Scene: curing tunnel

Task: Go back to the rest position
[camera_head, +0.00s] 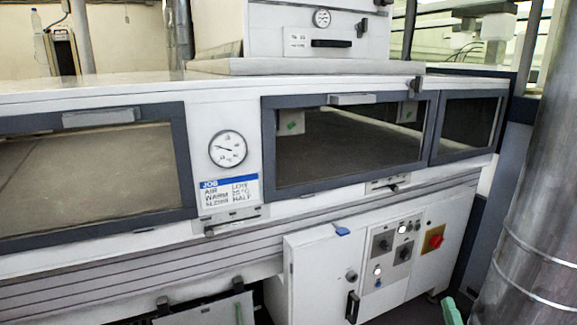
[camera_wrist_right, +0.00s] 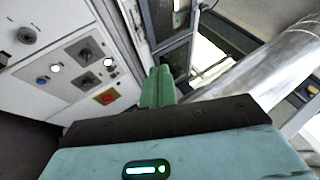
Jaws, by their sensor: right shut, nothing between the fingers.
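My right gripper shows in the head view as green fingertips (camera_head: 451,311) at the bottom edge, in front of the floor right of the control cabinet. In the right wrist view its green fingers (camera_wrist_right: 158,86) are together, with nothing between them. They point toward the gap between the cabinet and the metal pipe and touch nothing that I can see. My left gripper is not seen in either view.
The white curing tunnel (camera_head: 222,110) with dark windows spans the head view. Below it stands a control cabinet (camera_head: 318,270) with knobs and a red switch (camera_head: 433,239). A thick metal pipe (camera_head: 535,220) rises at the right, close to my right gripper.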

